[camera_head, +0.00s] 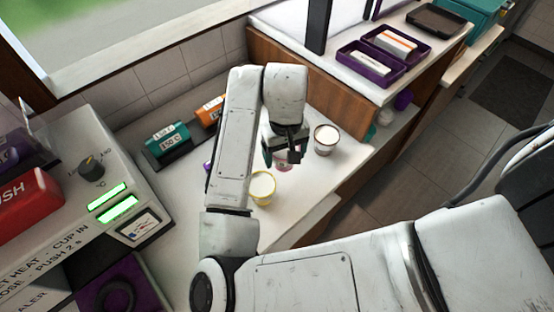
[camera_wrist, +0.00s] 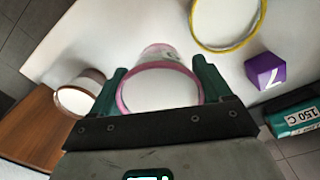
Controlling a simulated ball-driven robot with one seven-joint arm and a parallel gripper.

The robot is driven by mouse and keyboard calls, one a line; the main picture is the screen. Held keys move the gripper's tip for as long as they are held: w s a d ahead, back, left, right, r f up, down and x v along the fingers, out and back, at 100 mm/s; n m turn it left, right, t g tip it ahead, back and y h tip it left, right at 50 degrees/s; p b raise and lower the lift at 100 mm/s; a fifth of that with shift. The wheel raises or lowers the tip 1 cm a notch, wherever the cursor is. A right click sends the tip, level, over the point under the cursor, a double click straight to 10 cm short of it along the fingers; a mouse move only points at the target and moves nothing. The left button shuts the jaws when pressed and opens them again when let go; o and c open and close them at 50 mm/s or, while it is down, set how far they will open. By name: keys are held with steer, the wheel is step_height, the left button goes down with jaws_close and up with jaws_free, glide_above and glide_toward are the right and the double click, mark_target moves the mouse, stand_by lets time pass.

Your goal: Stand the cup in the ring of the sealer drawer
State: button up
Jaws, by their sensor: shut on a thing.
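My gripper (camera_head: 284,157) is shut on a pink-rimmed cup (camera_head: 281,167) over the white counter. In the wrist view the cup (camera_wrist: 160,88) sits between the two teal fingers of my gripper (camera_wrist: 160,80), its rim facing the camera and its inside white. Whether its base touches the counter, I cannot tell. The sealer (camera_head: 95,185) stands at the left in the head view. Its purple drawer (camera_head: 88,298) shows at the bottom edge with a dark ring (camera_head: 116,297), partly cut off by the frame. I see no cup in the visible part of the ring.
A brown-rimmed cup (camera_head: 326,138) stands right of my gripper, and a yellow-rimmed cup (camera_head: 262,188) to its lower left. A purple block (camera_wrist: 265,70) marked 7 is near the yellow-rimmed cup. Teal (camera_head: 167,141) and orange (camera_head: 211,110) labelled blocks stand by the tiled wall.

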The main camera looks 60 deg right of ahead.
mark_target(278, 162)
steer(key=shift+w+f, duration=0.85)
steer(key=shift+f, duration=0.2)
steer(key=shift+w+d+f, duration=0.1)
steer(key=shift+w+f, duration=0.1)
steer(key=shift+f, duration=1.55)
steer(key=shift+f, duration=0.1)
steer(key=o, duration=1.2)
